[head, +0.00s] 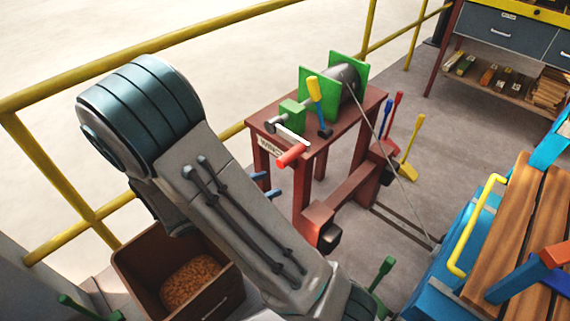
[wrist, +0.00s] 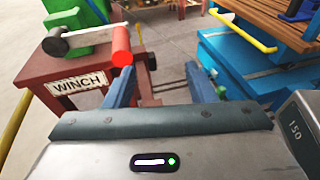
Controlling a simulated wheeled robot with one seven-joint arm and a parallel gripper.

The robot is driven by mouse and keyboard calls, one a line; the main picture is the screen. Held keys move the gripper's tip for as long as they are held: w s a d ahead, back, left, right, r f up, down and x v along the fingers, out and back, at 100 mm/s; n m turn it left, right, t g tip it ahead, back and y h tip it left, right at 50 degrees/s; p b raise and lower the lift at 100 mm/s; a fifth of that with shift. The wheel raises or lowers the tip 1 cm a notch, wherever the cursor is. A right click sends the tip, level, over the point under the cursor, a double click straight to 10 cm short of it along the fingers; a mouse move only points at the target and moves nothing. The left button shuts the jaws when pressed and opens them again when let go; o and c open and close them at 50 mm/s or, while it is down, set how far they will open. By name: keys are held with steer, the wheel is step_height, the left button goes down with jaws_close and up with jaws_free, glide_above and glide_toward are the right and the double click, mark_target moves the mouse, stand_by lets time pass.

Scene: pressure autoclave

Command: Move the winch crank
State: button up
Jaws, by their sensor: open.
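The winch (head: 338,82) stands on a red-brown table, with green side plates and a grey drum. Its crank has a pale arm (head: 290,133) ending in a red handle (head: 291,155) that sticks out past the table's front edge. In the wrist view the red handle (wrist: 122,46) appears beyond the tip of the left finger, left of the space between the fingers. My gripper (wrist: 163,80) is open with nothing between its blue fingers. In the head view only the blue fingertips (head: 267,185) show, below and left of the handle; my arm hides the rest.
A yellow-handled lever (head: 315,92) stands beside the crank. A cable runs from the drum toward the blue machine (head: 455,250) at right. Red, blue and yellow levers (head: 411,145) stand right of the table. A yellow railing (head: 200,38) runs behind. A brown bin (head: 135,262) sits lower left.

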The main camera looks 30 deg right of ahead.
mark_target(286, 159)
steer(key=w+a+f+n+t+h, duration=0.1)
steer(key=w+a+f+n+t, duration=0.2)
steer(key=n+t, duration=0.15)
steer(key=x, duration=0.9)
steer(key=b+x, duration=0.1)
steer(key=x, duration=0.4)
steer(key=shift+s+d+r, duration=0.1)
steer(key=shift+r, duration=0.2)
jaws_close()
steer(key=shift+f, duration=0.1)
